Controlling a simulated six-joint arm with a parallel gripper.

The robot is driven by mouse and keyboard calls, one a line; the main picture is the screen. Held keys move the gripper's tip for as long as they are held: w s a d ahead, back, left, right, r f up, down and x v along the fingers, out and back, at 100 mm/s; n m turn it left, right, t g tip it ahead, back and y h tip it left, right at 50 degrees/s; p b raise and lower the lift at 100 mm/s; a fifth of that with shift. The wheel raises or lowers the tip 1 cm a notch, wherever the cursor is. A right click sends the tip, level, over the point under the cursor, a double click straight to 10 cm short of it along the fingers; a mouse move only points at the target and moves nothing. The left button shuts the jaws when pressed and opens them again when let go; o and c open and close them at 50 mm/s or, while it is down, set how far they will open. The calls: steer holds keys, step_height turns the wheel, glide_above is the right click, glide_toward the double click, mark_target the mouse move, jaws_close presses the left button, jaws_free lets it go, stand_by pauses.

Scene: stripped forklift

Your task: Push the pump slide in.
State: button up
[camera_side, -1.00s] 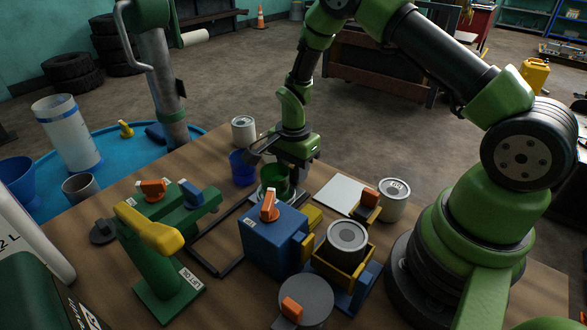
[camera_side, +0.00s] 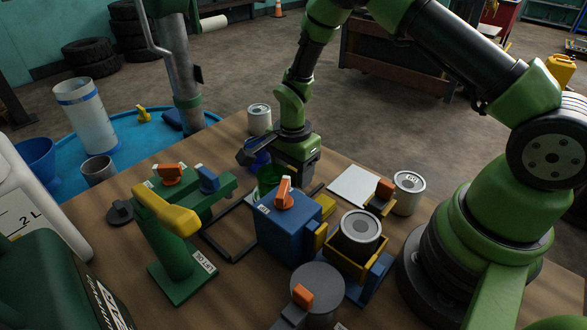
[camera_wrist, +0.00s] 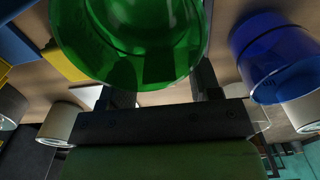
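A blue box-shaped unit (camera_side: 283,233) with an orange knob (camera_side: 285,190) on top stands mid-table. A yellow block (camera_side: 321,236) juts from its right side. I cannot tell surely which part is the pump slide. Blue and yellow parts (camera_wrist: 62,60) also show at the left of the wrist view. My gripper (camera_side: 292,170) hangs just behind the blue unit, pointing down. A green cup (camera_wrist: 135,40) is right at its two dark fingers and covers their tips, so I cannot tell whether they grip it. In the side view the cup (camera_side: 268,180) is partly hidden.
A green stand (camera_side: 176,250) labelled LIFT OIL, with a yellow handle (camera_side: 170,213), is at left. A blue cup (camera_wrist: 275,60) is beside the green one. A tin (camera_side: 361,230) sits in a yellow holder right of the blue unit. A white plate (camera_side: 353,186) lies behind it.

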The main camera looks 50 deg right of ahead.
step_height(320, 180, up, 10)
steer(key=shift+f, duration=0.1)
stand_by(0.5)
